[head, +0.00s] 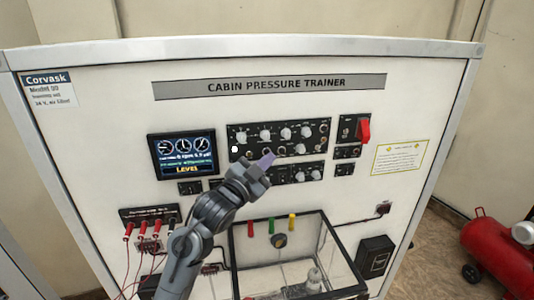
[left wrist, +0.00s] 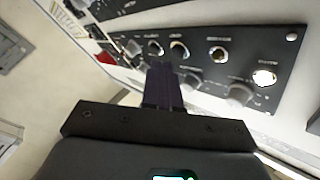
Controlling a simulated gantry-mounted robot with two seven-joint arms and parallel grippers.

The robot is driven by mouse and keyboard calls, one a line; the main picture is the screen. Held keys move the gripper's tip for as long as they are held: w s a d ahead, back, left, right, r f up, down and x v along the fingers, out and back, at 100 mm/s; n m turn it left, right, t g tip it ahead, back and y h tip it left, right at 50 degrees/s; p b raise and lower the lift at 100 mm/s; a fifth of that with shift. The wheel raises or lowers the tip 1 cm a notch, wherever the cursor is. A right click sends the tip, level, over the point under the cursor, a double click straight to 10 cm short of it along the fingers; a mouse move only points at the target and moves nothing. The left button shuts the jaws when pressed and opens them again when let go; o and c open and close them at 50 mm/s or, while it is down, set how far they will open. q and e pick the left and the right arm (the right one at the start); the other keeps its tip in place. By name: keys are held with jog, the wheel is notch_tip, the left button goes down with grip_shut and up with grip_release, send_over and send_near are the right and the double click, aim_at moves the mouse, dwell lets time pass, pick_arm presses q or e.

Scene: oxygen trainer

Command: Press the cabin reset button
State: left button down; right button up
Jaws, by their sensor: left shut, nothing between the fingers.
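The cabin pressure trainer panel (head: 120,100) stands upright ahead. Its upper black control strip (head: 282,124) carries several knobs and small round controls. A bright white round control (head: 234,149) sits at the strip's lower left; a lit round control (left wrist: 264,77) also shows in the left wrist view. The labels are too small to read, so I cannot tell which control is the cabin reset button. My left gripper (head: 267,159) is shut and empty, in front of the strip's lower edge. Its fingers (left wrist: 163,85) point at the strip in the left wrist view; contact cannot be told. My right gripper is out of view.
A screen (head: 183,155) reading LEVEL is left of the strip. A red switch cover (head: 364,131) is to its right. A clear box (head: 340,262) juts out below. Red leads (head: 128,245) hang at the lower left. A red tank (head: 498,250) stands on the floor at right.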

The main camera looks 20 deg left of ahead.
pick_arm(q)
jog(key=shift+s, duration=0.1)
jog(key=s+d, duration=0.1)
jog(key=s, duration=0.1)
jog(key=s+d, duration=0.1)
jog(key=s, duration=0.1)
jog(key=shift+d, duration=0.4)
dwell(0.3)
jog(key=shift+s, duration=0.1)
